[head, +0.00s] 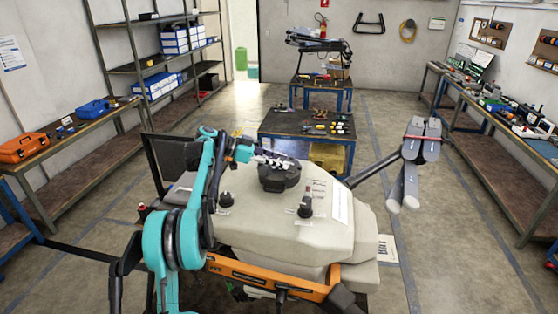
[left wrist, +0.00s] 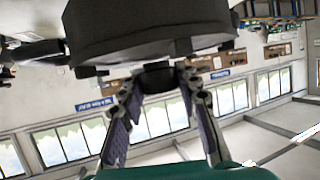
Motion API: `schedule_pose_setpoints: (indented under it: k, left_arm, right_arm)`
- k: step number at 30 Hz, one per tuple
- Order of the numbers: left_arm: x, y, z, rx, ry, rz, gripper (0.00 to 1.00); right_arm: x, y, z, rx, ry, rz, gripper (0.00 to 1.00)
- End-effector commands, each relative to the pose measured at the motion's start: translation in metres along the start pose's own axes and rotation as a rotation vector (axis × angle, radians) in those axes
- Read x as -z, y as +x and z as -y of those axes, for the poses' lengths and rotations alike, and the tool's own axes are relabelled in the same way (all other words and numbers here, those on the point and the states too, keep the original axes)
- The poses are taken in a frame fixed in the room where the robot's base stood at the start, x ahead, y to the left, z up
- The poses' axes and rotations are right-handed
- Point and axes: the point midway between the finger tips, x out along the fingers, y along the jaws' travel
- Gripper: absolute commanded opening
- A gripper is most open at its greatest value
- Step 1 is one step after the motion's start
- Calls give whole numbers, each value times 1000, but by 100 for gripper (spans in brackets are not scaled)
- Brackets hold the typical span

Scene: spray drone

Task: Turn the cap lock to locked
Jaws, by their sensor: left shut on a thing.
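The drone's cream tank (head: 265,236) fills the middle of the head view. A round black cap (head: 279,180) sits on its top; the cap's dark side fills the top of the left wrist view (left wrist: 145,28). A small dark knob that looks like the cap lock (left wrist: 158,76) shows below the cap there. My left gripper (head: 278,161) reaches the cap's far side in the head view. Its two fingers (left wrist: 157,85) are shut on the knob from both sides. The lock's markings and exact turn are not readable. My right gripper is not in view.
Two small black knobs stand on the tank, left (head: 226,199) and right (head: 306,207). A folded grey drone arm (head: 420,145) sticks out to the right. A work table (head: 307,128) with tools stands behind. Benches and shelves line the walls; the floor between is clear.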

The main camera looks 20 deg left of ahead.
Motion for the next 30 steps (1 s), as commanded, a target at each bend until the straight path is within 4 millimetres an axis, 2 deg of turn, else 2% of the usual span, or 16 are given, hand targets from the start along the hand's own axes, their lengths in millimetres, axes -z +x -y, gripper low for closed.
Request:
schedule_pose_setpoints:
  k: [7, 8, 10, 19, 22, 26, 30]
  left_arm:
    - [-2, 0, 0, -1, 0, 4, 3]
    - [-2, 0, 0, -1, 0, 4, 35]
    - [-2, 0, 0, -1, 0, 4, 53]
    - [-1, 0, 0, 0, 0, 2, 54]
    - [-1, -7, 0, 2, -1, 2, 54]
    - [-1, -27, 0, 2, -1, 2, 54]
    - [-1, -59, 1, 4, -3, 2, 54]
  right_arm:
    - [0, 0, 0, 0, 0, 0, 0]
    - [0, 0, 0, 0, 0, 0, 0]
    - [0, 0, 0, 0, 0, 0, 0]
    - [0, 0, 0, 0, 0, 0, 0]
    - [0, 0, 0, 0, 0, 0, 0]
    - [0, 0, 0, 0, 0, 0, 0]
    - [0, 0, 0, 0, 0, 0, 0]
